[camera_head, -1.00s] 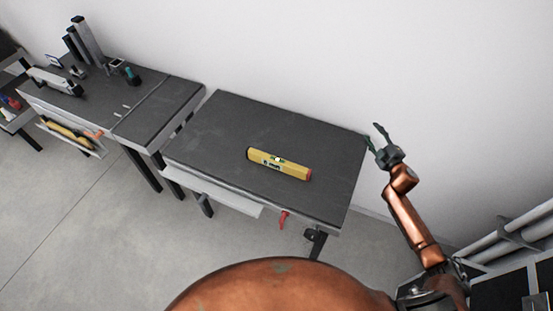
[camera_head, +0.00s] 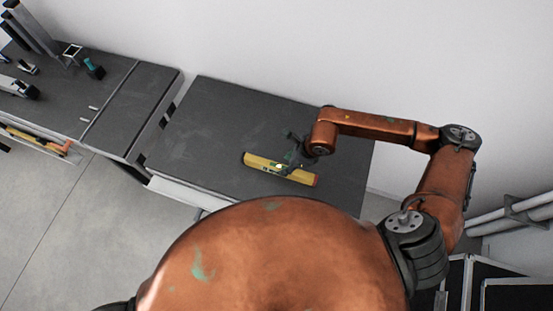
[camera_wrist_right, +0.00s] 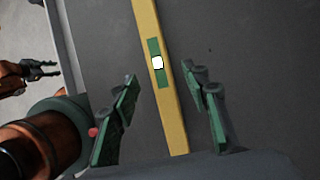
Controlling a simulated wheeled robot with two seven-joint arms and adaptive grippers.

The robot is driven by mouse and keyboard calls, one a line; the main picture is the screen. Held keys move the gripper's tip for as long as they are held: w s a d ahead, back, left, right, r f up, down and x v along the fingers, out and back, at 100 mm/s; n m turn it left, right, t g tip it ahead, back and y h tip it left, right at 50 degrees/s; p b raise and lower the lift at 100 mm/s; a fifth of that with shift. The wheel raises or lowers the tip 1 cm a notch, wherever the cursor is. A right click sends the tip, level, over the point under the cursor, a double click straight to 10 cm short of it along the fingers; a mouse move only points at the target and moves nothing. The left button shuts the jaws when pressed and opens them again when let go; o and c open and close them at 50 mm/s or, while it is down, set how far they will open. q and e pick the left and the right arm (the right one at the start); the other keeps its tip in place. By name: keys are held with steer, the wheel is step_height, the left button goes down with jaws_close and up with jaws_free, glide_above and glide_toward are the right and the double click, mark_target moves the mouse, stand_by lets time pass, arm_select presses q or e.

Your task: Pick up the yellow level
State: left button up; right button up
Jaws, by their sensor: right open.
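The yellow level (camera_head: 258,163) lies flat on the dark top of the middle table. It has a green label and a white spot in its middle. My right gripper (camera_head: 291,155) is over the level's middle, seen from above. In the right wrist view, the level (camera_wrist_right: 172,110) runs lengthwise between the open green fingers of my right gripper (camera_wrist_right: 160,78), with a gap on both sides. My left gripper (camera_wrist_right: 45,70) shows small at the left of the wrist view, away from the level; its jaw state is unclear.
The dark table (camera_head: 215,115) is otherwise clear around the level. A second bench (camera_head: 60,95) at the left holds metal posts and small tools. A white wall stands behind the tables. White pipes (camera_head: 515,210) and dark cases (camera_head: 510,295) are at the right.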

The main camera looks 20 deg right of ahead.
mark_target(281, 167)
steer(key=x, duration=0.2)
steer(key=shift+a+f, duration=0.2)
steer(key=shift+f, duration=0.1)
steer(key=x, duration=0.3)
steer(key=shift+w+a+f, duration=0.1)
steer(key=shift+w+f, duration=0.1)
steer(key=shift+f, duration=0.1)
steer(key=shift+w+a+f, duration=0.1)
steer(key=shift+f, duration=0.35)
arm_select(q)
steer(key=shift+r, duration=0.25)
arm_select(e)
steer(key=shift+c, duration=0.6)
steer(key=c, duration=0.5)
arm_select(q)
steer(key=shift+s+a, duration=0.1)
steer(key=shift+s, duration=0.25)
arm_select(e)
jaws_close()
